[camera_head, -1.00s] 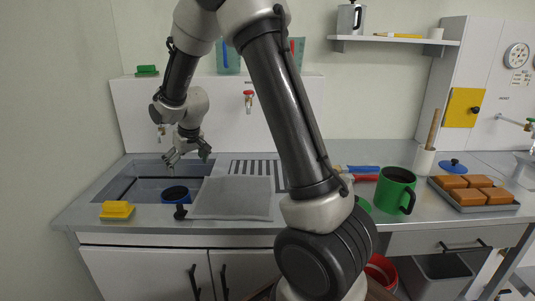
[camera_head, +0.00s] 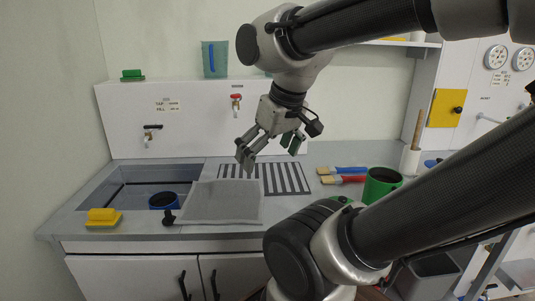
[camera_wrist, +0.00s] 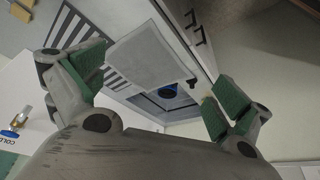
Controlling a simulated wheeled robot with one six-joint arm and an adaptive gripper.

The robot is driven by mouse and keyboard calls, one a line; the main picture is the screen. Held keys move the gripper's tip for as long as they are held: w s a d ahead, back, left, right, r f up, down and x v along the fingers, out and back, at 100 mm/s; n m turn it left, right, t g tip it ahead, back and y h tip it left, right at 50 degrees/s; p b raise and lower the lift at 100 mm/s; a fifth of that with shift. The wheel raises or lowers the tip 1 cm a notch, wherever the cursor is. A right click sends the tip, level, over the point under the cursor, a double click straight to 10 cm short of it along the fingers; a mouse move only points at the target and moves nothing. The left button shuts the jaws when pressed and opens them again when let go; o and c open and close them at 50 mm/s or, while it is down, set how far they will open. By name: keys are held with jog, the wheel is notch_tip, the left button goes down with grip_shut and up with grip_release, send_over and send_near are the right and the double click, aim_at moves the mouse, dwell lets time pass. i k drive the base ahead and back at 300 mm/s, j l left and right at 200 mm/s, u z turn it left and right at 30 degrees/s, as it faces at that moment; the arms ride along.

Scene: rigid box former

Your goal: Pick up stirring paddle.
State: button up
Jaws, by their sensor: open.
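A wooden handle (camera_head: 417,130), apparently the stirring paddle, stands upright in a white cylindrical holder (camera_head: 410,161) at the right back of the counter. Its lower end is hidden inside the holder. My gripper (camera_head: 269,150) is open and empty above the striped mat, well to the left of the handle. In the wrist view my gripper (camera_wrist: 155,84) shows its green pads wide apart with nothing between them. The handle is not visible in the wrist view.
A grey mat (camera_head: 222,203), a striped mat (camera_head: 290,178), a sink (camera_head: 130,190) and a yellow sponge (camera_head: 103,215) are left. My forearm crosses the front right.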

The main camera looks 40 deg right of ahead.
aim_at(421, 113)
jog(key=z, duration=2.2)
